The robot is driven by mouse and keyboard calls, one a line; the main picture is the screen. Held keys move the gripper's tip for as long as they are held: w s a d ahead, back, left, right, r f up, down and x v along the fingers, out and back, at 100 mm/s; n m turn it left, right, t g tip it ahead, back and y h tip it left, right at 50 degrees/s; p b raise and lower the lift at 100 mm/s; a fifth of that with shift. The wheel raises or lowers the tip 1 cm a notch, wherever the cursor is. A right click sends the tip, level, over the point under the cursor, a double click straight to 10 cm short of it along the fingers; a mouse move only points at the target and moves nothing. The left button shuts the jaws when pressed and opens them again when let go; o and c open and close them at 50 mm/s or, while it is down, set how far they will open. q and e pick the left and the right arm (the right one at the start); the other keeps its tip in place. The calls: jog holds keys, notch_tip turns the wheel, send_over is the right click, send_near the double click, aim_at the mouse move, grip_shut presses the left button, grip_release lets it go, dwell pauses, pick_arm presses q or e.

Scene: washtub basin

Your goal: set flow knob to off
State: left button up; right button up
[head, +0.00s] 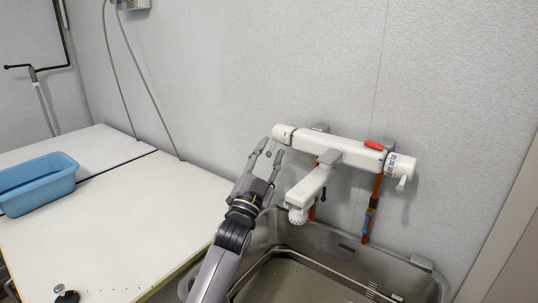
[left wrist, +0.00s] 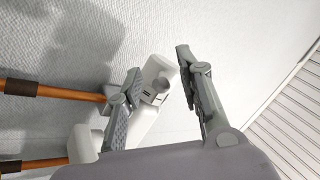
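The white wall faucet (head: 345,150) has a round white knob (head: 283,133) at its left end and another white knob with a small lever (head: 401,168) at its right end. Which one is the flow knob is not clearly marked. My left gripper (head: 272,147) is open just in front of and below the left-end knob. In the left wrist view the left-end knob (left wrist: 160,72), with a grey part on it, shows between the spread fingers (left wrist: 159,62). A gap shows on the right finger's side; contact on the left finger's side is unclear. My right gripper is not in view.
The faucet's spout (head: 312,188) points toward me over the metal basin (head: 300,262). A red piece (head: 374,145) sits on the faucet's top. Copper pipes (head: 372,210) run below it. A white table (head: 130,230) with a blue tub (head: 38,180) stands left.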

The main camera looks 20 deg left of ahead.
pick_arm(q)
jog(key=v, duration=1.2)
jog(key=shift+r, duration=0.2)
